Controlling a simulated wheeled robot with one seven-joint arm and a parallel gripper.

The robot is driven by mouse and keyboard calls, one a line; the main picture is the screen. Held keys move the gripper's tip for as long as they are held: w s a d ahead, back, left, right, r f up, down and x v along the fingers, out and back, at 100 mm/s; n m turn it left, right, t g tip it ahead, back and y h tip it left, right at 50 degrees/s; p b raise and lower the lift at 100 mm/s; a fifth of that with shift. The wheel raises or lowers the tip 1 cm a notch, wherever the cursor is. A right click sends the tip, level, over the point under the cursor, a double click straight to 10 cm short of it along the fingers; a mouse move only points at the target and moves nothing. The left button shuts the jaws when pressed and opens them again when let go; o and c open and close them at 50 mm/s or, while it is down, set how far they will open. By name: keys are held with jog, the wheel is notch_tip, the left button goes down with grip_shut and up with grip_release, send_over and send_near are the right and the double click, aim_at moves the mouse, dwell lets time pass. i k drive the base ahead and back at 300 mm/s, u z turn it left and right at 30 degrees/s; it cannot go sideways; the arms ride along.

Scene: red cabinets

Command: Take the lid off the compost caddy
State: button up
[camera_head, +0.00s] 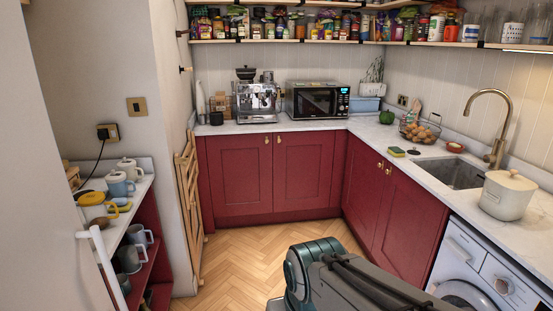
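The compost caddy (505,201) looks to be the cream, rounded pot at the right end of the white worktop, just right of the sink. Its cream lid (511,181) is on top, with a small knob or handle in the middle. My arm shows at the bottom centre, dark grey and teal, low over the floor and apart from the caddy. I cannot make out the gripper's fingers in this view.
The sink (452,172) with a tall brass tap (497,130) lies left of the caddy. A washing machine (475,270) stands below it. A wire basket of eggs (419,131), a sponge (397,152) and a red dish (455,147) are farther back. The wooden floor (245,255) ahead is clear.

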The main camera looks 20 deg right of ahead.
aim_at(510, 180)
jog(key=z, duration=0.25)
jog(key=i, duration=1.55)
jog(key=z, duration=1.25)
jog(key=i, duration=1.15)
jog(key=z, duration=0.95)
